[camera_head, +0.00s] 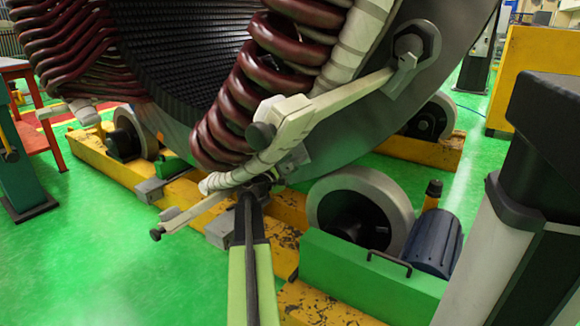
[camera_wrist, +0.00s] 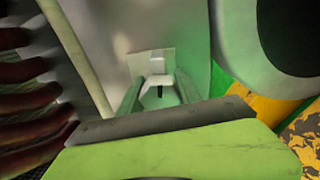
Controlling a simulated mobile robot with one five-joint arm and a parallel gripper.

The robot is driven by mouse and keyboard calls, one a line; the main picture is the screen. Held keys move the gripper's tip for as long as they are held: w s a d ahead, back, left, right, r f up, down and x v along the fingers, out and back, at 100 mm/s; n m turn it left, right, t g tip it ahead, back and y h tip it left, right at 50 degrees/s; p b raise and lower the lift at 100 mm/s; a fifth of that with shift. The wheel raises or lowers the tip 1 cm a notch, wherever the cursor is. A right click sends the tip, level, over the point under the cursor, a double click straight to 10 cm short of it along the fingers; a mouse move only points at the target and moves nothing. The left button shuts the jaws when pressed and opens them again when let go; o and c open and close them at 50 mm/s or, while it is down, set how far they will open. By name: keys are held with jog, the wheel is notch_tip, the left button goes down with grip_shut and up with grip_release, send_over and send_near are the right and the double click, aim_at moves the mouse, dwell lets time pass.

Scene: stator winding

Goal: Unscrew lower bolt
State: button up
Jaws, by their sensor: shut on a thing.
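In the head view my arm reaches up from the bottom, and my gripper (camera_head: 258,185) is at the lower end of the stator's clamp, just under the wrapped bar (camera_head: 240,176). In the wrist view the two fingers of my gripper (camera_wrist: 158,98) stand either side of a small pale piece, the lower bolt (camera_wrist: 157,80), in front of a pale block (camera_wrist: 150,62). The gripper is shut on this bolt. In the head view the bolt is largely hidden by my gripper. The upper bolt (camera_head: 408,44) sits in a bracket at upper right.
Dark red coils (camera_head: 235,100) hang close to the left of my gripper. A pale clamp arm (camera_head: 335,98) slants above it. A grey roller (camera_head: 362,208) and green housing (camera_head: 365,275) stand to the right on a yellow frame. Green floor (camera_head: 110,260) is clear at left.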

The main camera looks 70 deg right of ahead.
grip_shut()
jog(key=shift+n, duration=0.8)
jog(key=o, duration=0.9)
grip_release()
jog(key=shift+a, duration=0.15)
jog(key=v, duration=1.7)
jog(key=shift+w+a, duration=0.1)
jog(key=shift+a, duration=0.05)
